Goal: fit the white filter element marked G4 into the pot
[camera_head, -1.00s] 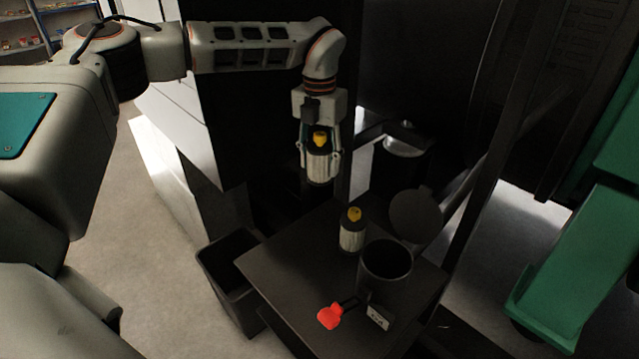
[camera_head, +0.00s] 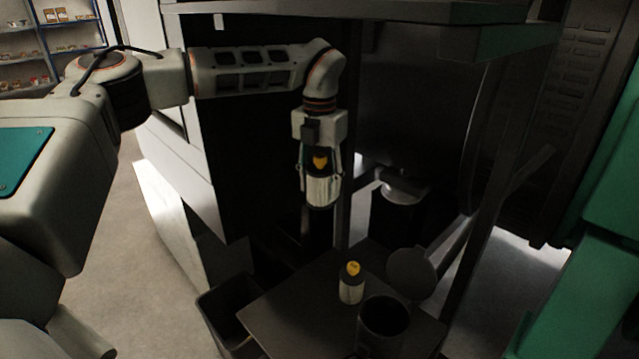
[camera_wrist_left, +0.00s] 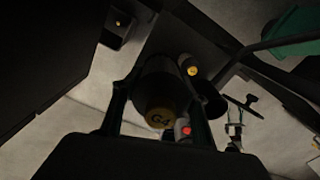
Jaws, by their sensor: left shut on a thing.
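My left gripper (camera_head: 320,178) is shut around a white filter element (camera_head: 322,192) with a yellow knob on a dark cap. It holds the element upright, well above and behind the small dark table. In the left wrist view the held element's cap (camera_wrist_left: 160,118) faces me, marked G4. The dark pot (camera_head: 384,330) stands on the table at the bottom of the head view, partly cut off, its mouth open. My right gripper is not in view.
A second white element (camera_head: 351,290) with a yellow knob stands on the table (camera_head: 290,308) left of the pot. A dark bin (camera_head: 222,310) is left of the table. A dark upright post (camera_head: 487,210) rises at right.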

